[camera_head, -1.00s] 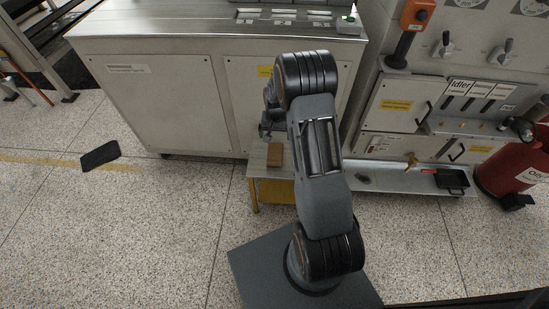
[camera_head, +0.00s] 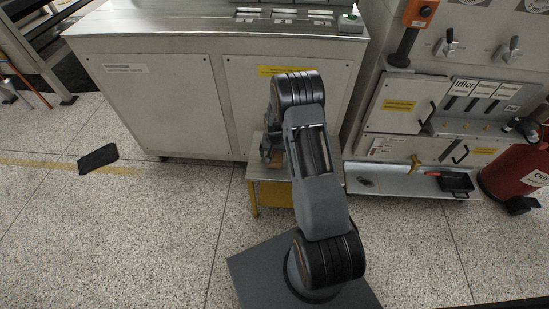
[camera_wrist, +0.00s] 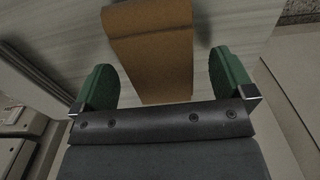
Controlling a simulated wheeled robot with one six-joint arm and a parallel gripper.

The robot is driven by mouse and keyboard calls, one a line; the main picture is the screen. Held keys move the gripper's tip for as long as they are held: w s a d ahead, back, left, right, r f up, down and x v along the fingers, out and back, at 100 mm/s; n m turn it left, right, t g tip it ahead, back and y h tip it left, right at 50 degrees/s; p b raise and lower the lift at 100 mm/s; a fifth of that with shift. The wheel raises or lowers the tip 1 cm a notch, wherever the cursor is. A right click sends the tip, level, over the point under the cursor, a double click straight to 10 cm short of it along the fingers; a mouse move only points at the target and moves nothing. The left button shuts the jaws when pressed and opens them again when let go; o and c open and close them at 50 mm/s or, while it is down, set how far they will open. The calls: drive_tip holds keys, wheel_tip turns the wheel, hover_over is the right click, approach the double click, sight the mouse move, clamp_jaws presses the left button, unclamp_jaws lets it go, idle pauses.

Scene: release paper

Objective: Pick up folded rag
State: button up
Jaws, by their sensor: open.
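The folded rag (camera_wrist: 150,45) shows in the wrist view as an orange-brown folded piece lying on a pale surface. It reaches between the two green fingers of my gripper (camera_wrist: 162,82), which stand apart on either side of it. There is a visible gap on each side, and the fingers do not seem to touch it. In the head view the rag (camera_head: 277,160) is a small brown patch on the small table (camera_head: 268,172), partly hidden by my gripper (camera_head: 270,150) and arm.
Grey cabinets (camera_head: 150,100) stand right behind the small table. To its right is a low metal shelf (camera_head: 400,184) with a black tray (camera_head: 457,184). A red extinguisher (camera_head: 515,170) is at far right. A dark mat (camera_head: 98,158) lies on open floor at left.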

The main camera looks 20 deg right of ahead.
drive_tip(key=shift+f, duration=0.6)
drive_tip(key=shift+c, duration=0.2)
drive_tip(key=c, duration=0.9)
drive_tip(key=shift+r, duration=0.1)
drive_tip(key=shift+r, duration=0.45)
wheel_tip(320, 180, up, 2)
drive_tip(key=shift+r+p, duration=0.15)
drive_tip(key=shift+p, duration=0.55)
drive_tip(key=s+d+r+p, duration=0.1)
drive_tip(key=s+d+r, duration=0.1)
drive_tip(key=s+r, duration=0.1)
drive_tip(key=s+d+r+p, duration=0.1)
drive_tip(key=s+d+r, duration=0.1)
drive_tip(key=s, duration=0.3)
drive_tip(key=s+d+r+p, duration=0.1)
drive_tip(key=s+d+r, duration=0.1)
drive_tip(key=s+r, duration=0.2)
drive_tip(key=shift+s+d+r+p, duration=0.1)
drive_tip(key=shift+s+r+p, duration=0.15)
drive_tip(key=shift+r+p, duration=0.1)
